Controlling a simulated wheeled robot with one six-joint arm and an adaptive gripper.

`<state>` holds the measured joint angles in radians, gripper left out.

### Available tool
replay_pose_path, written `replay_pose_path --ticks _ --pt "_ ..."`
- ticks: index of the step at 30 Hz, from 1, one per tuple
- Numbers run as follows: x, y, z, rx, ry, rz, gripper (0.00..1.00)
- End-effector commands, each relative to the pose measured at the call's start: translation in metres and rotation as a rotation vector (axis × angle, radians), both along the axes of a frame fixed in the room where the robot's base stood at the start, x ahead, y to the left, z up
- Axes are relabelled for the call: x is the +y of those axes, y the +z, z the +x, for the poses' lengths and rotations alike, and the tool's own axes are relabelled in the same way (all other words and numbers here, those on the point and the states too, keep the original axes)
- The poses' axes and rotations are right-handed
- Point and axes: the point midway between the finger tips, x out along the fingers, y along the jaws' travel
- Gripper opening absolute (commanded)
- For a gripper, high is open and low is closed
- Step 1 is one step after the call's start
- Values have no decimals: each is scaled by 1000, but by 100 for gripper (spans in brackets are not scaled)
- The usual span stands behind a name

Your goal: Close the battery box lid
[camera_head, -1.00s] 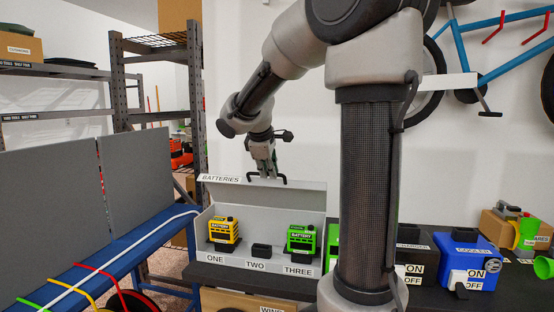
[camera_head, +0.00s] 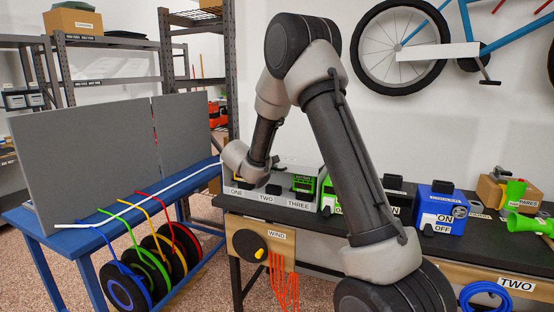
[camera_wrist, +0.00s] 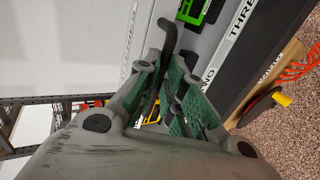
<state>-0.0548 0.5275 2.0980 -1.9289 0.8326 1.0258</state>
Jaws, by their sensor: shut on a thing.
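The battery box (camera_head: 296,204) is grey, with ONE, TWO and THREE labels along its front, and sits on the dark workbench. A green battery (camera_head: 303,186) stands at THREE; its edge also shows in the wrist view (camera_wrist: 194,10). A little yellow shows at ONE, mostly behind my arm. My gripper (camera_wrist: 167,82) is shut on the black bent lid handle (camera_wrist: 167,42), which passes between the green finger pads. The pale lid (camera_wrist: 145,38) shows beside the handle. The lid is still off the box front, and its exact angle is hidden by my arm.
A black-and-blue cooler switch box (camera_head: 442,207) stands right of the battery box. A blue table with grey panels (camera_head: 90,150) and coloured cable reels is at left. A WIND knob (camera_head: 250,245) is on the bench front.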

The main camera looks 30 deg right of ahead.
Motion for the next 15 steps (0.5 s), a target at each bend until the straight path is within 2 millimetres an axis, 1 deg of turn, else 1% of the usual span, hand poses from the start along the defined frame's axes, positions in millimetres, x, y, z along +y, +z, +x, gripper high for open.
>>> replay_pose_path --ticks 1,7,8,11,12,15 --pt "-3 -12 1 -18 -8 -28 0" --pt "-2 -39 7 -106 -10 -119 0" --pt "-3 -35 7 -109 -11 -115 0" --pt "-3 -34 7 -107 -13 -112 0" --pt "-3 -34 7 -108 -13 -112 14" --pt "-2 -33 7 -107 -12 -112 32"
